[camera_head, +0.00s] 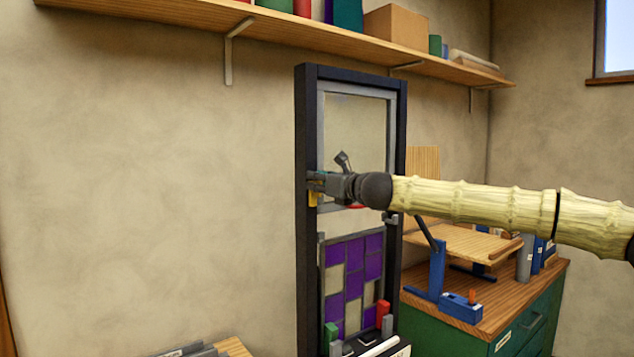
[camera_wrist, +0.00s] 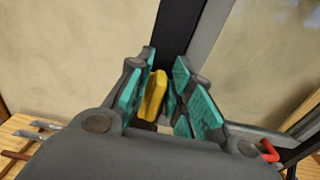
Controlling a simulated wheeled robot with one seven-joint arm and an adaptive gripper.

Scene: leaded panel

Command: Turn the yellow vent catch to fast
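The yellow vent catch (camera_head: 313,199) is on the left upright of the dark frame, partly hidden by my gripper (camera_head: 318,182) in the head view. In the wrist view the yellow catch (camera_wrist: 154,95) stands between the teal pads of my gripper (camera_wrist: 165,92). The fingers are apart, with a gap on the catch's right side. The catch lies closer to the left pads; I cannot tell whether it touches them.
The dark frame (camera_head: 302,240) holds a clear upper pane and a purple and cream leaded panel (camera_head: 352,280). A red part (camera_head: 357,207) shows below my wrist, and a red piece (camera_wrist: 269,150) shows at right in the wrist view. A green cabinet (camera_head: 535,325) stands right.

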